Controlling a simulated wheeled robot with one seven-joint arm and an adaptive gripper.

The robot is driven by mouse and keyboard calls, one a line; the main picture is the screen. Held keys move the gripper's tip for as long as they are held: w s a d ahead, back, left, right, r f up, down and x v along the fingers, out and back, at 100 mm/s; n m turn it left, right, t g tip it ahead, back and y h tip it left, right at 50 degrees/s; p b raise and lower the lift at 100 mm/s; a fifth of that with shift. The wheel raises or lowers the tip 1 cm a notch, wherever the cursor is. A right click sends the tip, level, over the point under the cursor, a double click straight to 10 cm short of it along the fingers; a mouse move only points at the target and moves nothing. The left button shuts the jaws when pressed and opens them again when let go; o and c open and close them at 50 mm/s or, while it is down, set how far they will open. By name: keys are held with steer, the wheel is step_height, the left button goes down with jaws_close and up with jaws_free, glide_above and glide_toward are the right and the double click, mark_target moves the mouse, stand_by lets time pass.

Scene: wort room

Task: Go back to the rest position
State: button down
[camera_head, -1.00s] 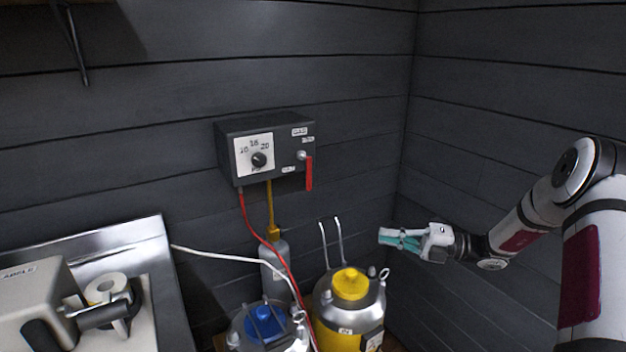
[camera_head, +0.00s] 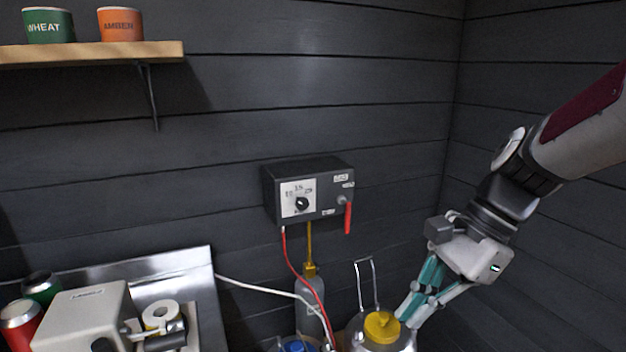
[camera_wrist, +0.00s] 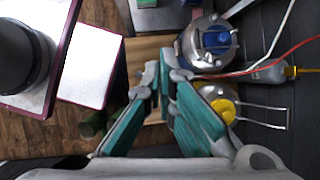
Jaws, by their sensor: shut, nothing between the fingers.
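My gripper (camera_head: 409,314) shows at the right of the head view, pointing down and to the left, its teal fingers together and empty. In that view its tips overlap the keg with the yellow lid (camera_head: 382,327); I cannot tell how far apart they are in depth. In the wrist view my gripper (camera_wrist: 163,78) has its fingertips close together with nothing between them. The keg with the blue lid (camera_wrist: 207,45) and the yellow lid (camera_wrist: 223,110) show to the right of the fingers there.
A control box (camera_head: 309,190) with a dial and red lever hangs on the dark wall. Red and white hoses run below it near a gas bottle (camera_head: 310,292). A shelf (camera_head: 90,52) holds two cups. A label machine (camera_head: 84,318) stands at lower left.

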steer(key=s+d+r+n+t+h+p, duration=0.1)
steer(key=s+d+r+n+t+h, duration=0.1)
steer(key=s+n, duration=0.5)
steer(key=s+d+r+n+t+h+p, duration=0.2)
steer(key=s+r+n+t+h, duration=0.1)
steer(key=s+n, duration=0.4)
steer(key=shift+s+d+r+h, duration=0.2)
steer(key=shift+d+r+h, duration=0.2)
steer(key=shift+r, duration=0.05)
